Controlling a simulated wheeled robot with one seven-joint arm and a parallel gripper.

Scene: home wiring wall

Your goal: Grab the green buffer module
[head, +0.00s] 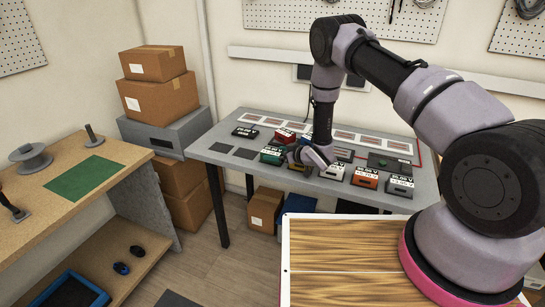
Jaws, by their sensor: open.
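The green buffer module (271,156) stands on the grey table (229,170), near its front edge and left of my gripper. It has a white label with dark print on top. My gripper (298,157) is low over the row of modules, just right of the green one, and is open. Its fingertips are small here and partly hide a yellowish module (298,168) beneath. I cannot tell whether they touch anything. The green module looks apart from my gripper.
A red module (284,136) stands behind the green one and a black module (244,132) at back left. White (333,171), orange (365,178) and grey (400,187) modules stand to the right. Dark empty pads (245,153) lie left. A workbench (130,155) stands at left.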

